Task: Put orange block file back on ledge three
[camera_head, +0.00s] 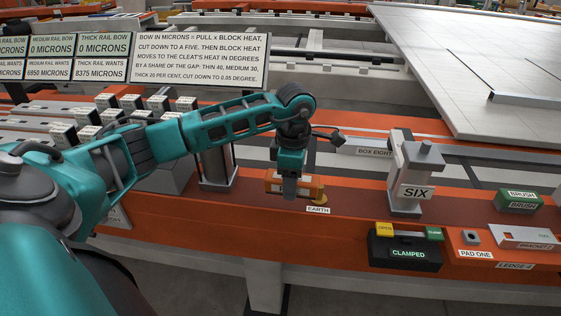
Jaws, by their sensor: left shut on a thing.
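An orange block (309,186) with a pale label, which looks like the orange block file, is at the orange beam just behind the EARTH label (318,210). My left gripper (290,191) points down over it and is shut on it. The fingers cover the block's middle, and I cannot tell whether its underside touches the beam. A ledge label (515,266) shows at the lower right, its number too small to read surely. I see no label for ledge three. My right gripper is out of view.
A grey clamp post marked SIX (411,180) stands right of the gripper. A black box reading CLAMPED (405,252), a green brush (518,200) and a white bracket (525,237) are farther right. A brass-coloured disc (319,198) sits by EARTH. Signs (200,47) stand behind my arm.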

